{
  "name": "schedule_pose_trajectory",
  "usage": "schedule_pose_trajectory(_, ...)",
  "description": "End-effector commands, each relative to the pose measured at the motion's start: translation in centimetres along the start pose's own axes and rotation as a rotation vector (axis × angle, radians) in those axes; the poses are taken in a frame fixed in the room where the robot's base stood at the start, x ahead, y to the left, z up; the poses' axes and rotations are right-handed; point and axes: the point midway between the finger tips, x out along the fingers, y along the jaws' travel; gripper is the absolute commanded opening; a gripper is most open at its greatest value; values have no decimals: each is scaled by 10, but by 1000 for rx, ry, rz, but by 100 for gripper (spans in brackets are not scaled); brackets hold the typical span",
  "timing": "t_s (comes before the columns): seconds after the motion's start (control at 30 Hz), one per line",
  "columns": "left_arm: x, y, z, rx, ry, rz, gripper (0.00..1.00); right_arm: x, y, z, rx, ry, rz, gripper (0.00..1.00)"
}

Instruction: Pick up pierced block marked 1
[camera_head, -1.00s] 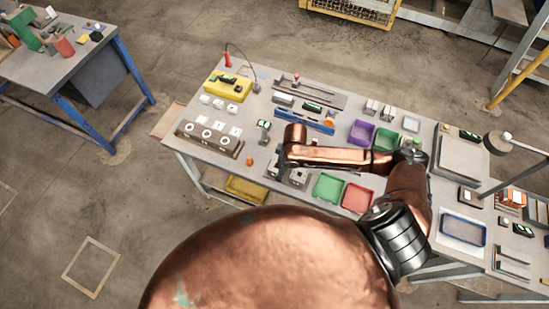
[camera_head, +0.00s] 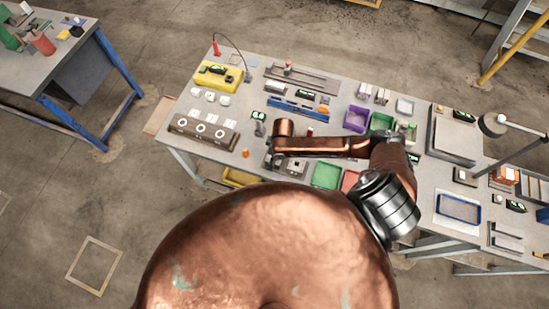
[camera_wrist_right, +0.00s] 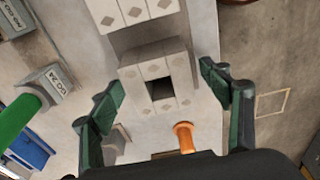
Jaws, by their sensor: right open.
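In the right wrist view a pale grey pierced block (camera_wrist_right: 160,85) with a square hole and diamond marks stands between the fingers of my right gripper (camera_wrist_right: 166,103). The gripper is open, one finger on each side, with visible gaps to the block. No number is readable on it. A second pale block (camera_wrist_right: 130,10) with diamond marks is cut off by the top edge. In the head view grey blocks (camera_head: 297,166) show near the table's front edge, partly covered by my right arm.
An orange piece (camera_wrist_right: 183,135) stands just below the pierced block in the wrist view. A grey lettered block (camera_wrist_right: 47,85) and a green cylinder (camera_wrist_right: 18,118) are at left. The head view shows a purple bin (camera_head: 356,118) and a green tray (camera_head: 326,175) to the right.

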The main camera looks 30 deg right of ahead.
Motion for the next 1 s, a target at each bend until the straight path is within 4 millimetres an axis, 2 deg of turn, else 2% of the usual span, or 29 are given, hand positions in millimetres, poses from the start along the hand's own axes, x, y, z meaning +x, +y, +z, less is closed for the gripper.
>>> schedule_pose_trajectory(0.03, 0, -1, -10, 2, 13, -1, 22, 1, 0, 0, -1, 1, 1, 71)
schedule_pose_trajectory(0.1, 0, -1, -16, 3, 22, -1, 22, 1, 0, -1, -1, 1, 1, 71)
schedule_pose_trajectory(0.2, 0, -1, -16, 3, 22, -1, 22, 1, 0, -1, -2, 1, 0, 70)
schedule_pose_trajectory(0.6, 0, 1, 6, -2, -7, 0, 22, 0, 0, -2, -3, 0, 0, 43)
schedule_pose_trajectory(1.0, 0, 0, 1, -1, 0, 0, 22, 0, 0, -2, -3, 2, 1, 16)
